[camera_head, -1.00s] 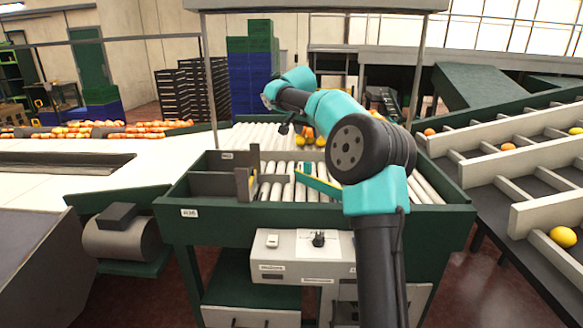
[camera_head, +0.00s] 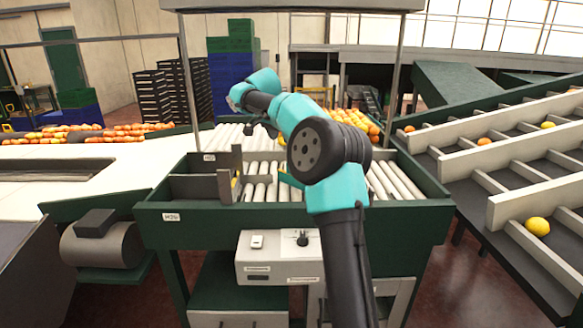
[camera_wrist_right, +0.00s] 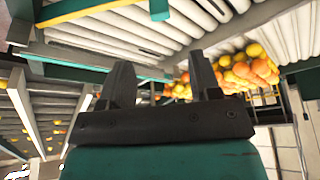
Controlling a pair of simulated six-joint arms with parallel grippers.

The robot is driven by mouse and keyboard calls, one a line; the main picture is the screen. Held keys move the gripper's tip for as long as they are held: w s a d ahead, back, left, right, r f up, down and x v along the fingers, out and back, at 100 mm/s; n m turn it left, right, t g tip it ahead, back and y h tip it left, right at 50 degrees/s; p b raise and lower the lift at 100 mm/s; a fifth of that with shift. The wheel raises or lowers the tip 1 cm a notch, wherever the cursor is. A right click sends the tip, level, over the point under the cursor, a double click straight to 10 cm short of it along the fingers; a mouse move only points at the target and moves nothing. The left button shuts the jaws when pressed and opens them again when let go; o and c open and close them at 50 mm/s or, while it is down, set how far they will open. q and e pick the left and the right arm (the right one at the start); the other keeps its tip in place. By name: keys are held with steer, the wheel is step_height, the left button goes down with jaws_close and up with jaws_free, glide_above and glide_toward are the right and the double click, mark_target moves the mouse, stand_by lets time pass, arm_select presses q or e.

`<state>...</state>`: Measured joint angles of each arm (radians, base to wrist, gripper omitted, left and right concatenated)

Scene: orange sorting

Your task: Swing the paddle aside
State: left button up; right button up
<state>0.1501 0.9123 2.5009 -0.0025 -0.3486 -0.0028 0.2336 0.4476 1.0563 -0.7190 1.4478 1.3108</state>
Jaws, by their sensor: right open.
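The paddle, a yellow and teal bar, lies across the roller table. In the head view only its left end (camera_head: 290,179) shows, and my right arm hides the rest. In the right wrist view a yellow bar (camera_wrist_right: 85,11) with a teal edge, which looks like the paddle, runs along the top left, beyond the fingers. My right gripper (camera_wrist_right: 162,82) is open, with nothing between its fingers. In the head view it hangs small and dark (camera_head: 250,130) over the far rollers, apart from the paddle's visible end. My left gripper is not in view.
The roller table's green frame (camera_head: 200,213) has a dark divider box (camera_head: 195,187) at its left. Several oranges (camera_head: 368,124) gather at the far end, right of my arm. Thin posts (camera_head: 188,90) carry an overhead bar. A sloped lane rack (camera_head: 500,150) stands at the right.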

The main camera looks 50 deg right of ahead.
steer(key=x, duration=1.4)
steer(key=shift+d+f, duration=0.1)
steer(key=shift+d, duration=0.05)
jaws_close()
